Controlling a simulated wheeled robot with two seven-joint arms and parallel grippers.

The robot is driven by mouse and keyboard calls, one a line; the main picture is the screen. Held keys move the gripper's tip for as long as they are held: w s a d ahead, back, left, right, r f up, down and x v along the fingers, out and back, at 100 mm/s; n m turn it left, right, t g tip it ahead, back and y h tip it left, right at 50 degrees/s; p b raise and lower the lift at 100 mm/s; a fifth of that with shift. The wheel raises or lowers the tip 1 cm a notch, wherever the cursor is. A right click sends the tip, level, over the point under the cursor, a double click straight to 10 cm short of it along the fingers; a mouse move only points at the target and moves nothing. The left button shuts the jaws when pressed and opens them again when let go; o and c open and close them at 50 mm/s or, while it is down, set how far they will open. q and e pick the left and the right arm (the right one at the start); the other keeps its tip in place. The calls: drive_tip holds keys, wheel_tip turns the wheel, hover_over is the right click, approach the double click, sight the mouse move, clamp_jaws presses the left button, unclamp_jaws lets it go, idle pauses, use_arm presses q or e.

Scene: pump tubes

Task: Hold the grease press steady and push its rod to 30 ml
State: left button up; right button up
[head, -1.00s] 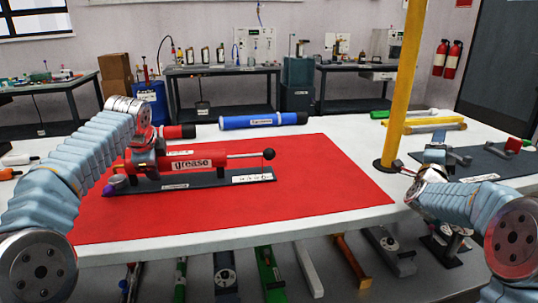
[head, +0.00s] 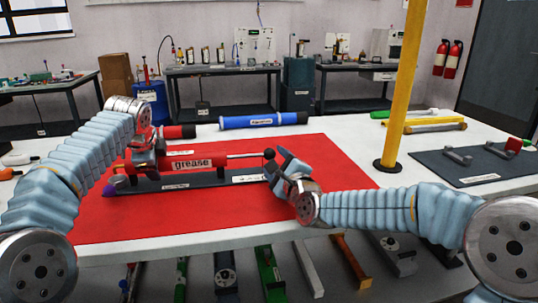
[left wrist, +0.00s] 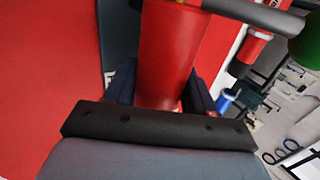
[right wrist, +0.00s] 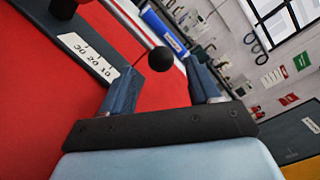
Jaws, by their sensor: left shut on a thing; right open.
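The red grease press (head: 195,163) lies on a dark base (head: 210,180) on the red mat, its label reading "grease". Its thin rod (head: 243,156) points right and ends in a black ball knob (head: 269,154). My left gripper (head: 148,158) is shut around the red barrel near its left end; the barrel also shows between the fingers in the left wrist view (left wrist: 170,55). My right gripper (head: 282,163) is open at the knob end. In the right wrist view the knob (right wrist: 160,59) lies beyond and between the fingers, beside a scale plate marked 30, 20, 10 (right wrist: 88,58).
A blue tube (head: 262,120) lies behind the red mat (head: 345,180). A yellow post (head: 400,90) stands to the right, by a dark panel with grey handles (head: 480,163). The mat's front is clear.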

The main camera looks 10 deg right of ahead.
sight(271, 157)
drive_tip(key=w, duration=0.3)
drive_tip(key=w+a, duration=0.1)
drive_tip(key=w, duration=0.1)
drive_tip(key=shift+w, duration=0.3)
clamp_jaws()
